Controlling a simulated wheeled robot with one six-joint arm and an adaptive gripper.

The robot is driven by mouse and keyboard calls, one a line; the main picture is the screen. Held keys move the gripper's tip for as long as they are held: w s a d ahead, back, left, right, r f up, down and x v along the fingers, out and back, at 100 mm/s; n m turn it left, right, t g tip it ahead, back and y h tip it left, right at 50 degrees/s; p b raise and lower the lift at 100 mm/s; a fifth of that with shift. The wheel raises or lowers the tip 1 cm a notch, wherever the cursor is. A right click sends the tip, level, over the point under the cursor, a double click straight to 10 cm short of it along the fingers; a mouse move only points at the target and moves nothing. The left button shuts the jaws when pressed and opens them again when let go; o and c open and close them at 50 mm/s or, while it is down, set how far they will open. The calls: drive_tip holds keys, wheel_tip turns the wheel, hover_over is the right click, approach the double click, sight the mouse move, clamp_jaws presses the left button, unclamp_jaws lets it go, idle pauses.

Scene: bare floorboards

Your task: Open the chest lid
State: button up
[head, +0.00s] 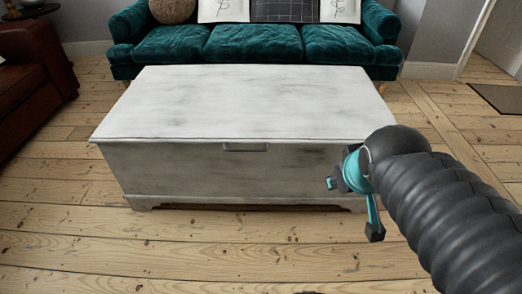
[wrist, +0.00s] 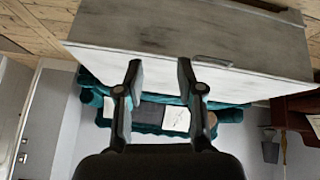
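The chest (head: 240,172) is a long, worn white-grey box on the floor, and its lid (head: 240,100) lies flat and closed. A small grey handle (head: 246,147) sits at the middle of the lid's front edge. My gripper (head: 352,207) is in front of the chest's right part, to the right of the handle and apart from it. In the wrist view the picture is roughly upside down. The two fingers of my gripper (wrist: 159,65) are spread with nothing between them. The chest front (wrist: 130,42) and handle (wrist: 212,60) show beyond the fingertips.
A teal sofa (head: 255,45) with cushions stands behind the chest. A brown leather armchair (head: 30,75) is at the left. A dark mat (head: 500,98) lies at the far right. The floorboards (head: 190,250) in front of the chest are clear.

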drive_tip(key=w+d+f+n+t+b, duration=0.1)
drive_tip(key=w+f+n+t, duration=0.2)
drive_tip(key=w, duration=0.4)
drive_tip(key=w+f+n+t+b, duration=0.1)
drive_tip(key=w+f+n+b, duration=0.2)
drive_tip(key=w, duration=0.5)
drive_tip(key=n+t+y+b, duration=0.3)
drive_tip(key=n+y+b, duration=0.2)
drive_tip(key=n+y, duration=1.25)
approach(248, 150)
drive_tip(key=w+a+r+n+h, duration=0.1)
drive_tip(key=w+a, duration=0.1)
drive_tip(key=w+a+n+h, duration=0.1)
drive_tip(key=w+a, duration=0.1)
drive_tip(key=a, duration=0.1)
drive_tip(key=w+a+r+n+h+p, duration=0.1)
drive_tip(key=w+a, duration=0.1)
drive_tip(key=shift+w+a+r, duration=0.2)
drive_tip(key=shift+r, duration=0.2)
clamp_jaws()
